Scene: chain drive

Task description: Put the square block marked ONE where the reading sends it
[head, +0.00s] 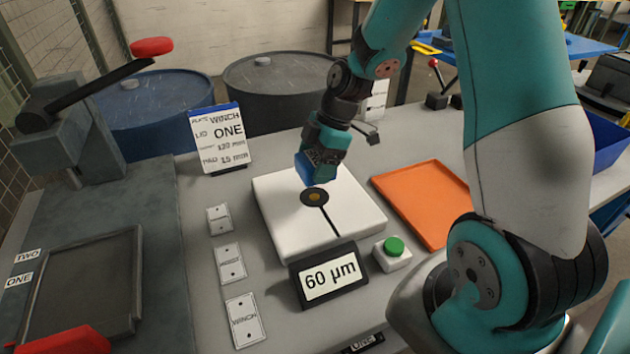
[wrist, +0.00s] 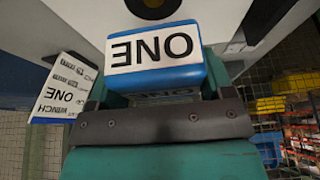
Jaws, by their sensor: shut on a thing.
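My gripper (head: 318,165) is shut on a blue square block (head: 303,170) and holds it above the white platform (head: 270,215). The platform has a dark round spot (head: 314,197) with an orange centre, just below the block. A display (head: 330,278) at the platform's front reads 60 µm. A card (head: 222,140) behind reads WINCH and ONE, with smaller lines hard to read.
An orange tray (head: 425,170) lies empty at right. A green button (head: 393,246) stands beside the display. Several white label plates, one reading WINCH (head: 244,320), lie left of the platform. A dark framed recess (head: 85,290) beside labels TWO and ONE is at far left, near a red-knobbed lever (head: 100,78).

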